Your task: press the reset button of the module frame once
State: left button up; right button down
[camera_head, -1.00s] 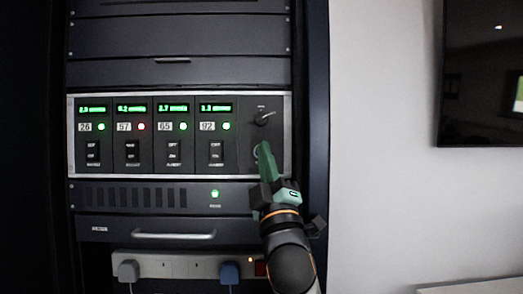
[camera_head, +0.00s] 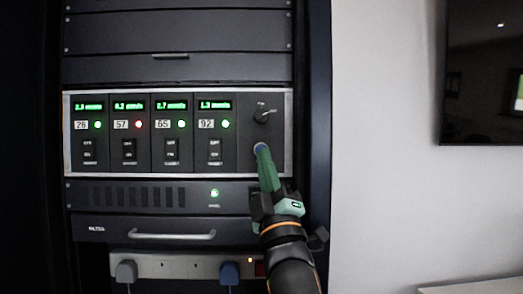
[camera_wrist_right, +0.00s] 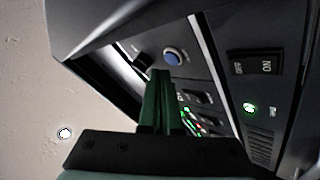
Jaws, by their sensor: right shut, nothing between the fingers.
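The module frame (camera_head: 288,130) is a silver-edged panel in the rack, with several lit modules side by side. The reset button (camera_head: 260,147) is a small blue round button at the lower right of its panel; in the right wrist view it shows as a blue disc in a pale ring (camera_wrist_right: 173,56). My right gripper (camera_head: 263,156) is shut and empty, its green fingers pointing up at the panel. Its fingertips (camera_wrist_right: 161,74) are just below the button in the head view and appear close to it; contact cannot be told. My left gripper is not in view.
A black knob (camera_head: 262,116) sits above the button on the same panel. Each module has a display, a light and a rocker switch; the second light (camera_head: 139,125) is red, the others green. Below are a vented unit (camera_head: 130,197), a drawer handle (camera_head: 172,235) and a socket strip (camera_head: 180,268).

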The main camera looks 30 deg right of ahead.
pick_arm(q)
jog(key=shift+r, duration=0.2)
pick_arm(e)
jog(key=shift+s+a+r, duration=0.1)
jog(key=shift+s+a, duration=0.35)
jog(key=shift+s, duration=0.2)
jog(key=shift+s+a+r, duration=0.1)
jog(key=shift+s+a, duration=0.3)
jog(key=shift+s, duration=0.25)
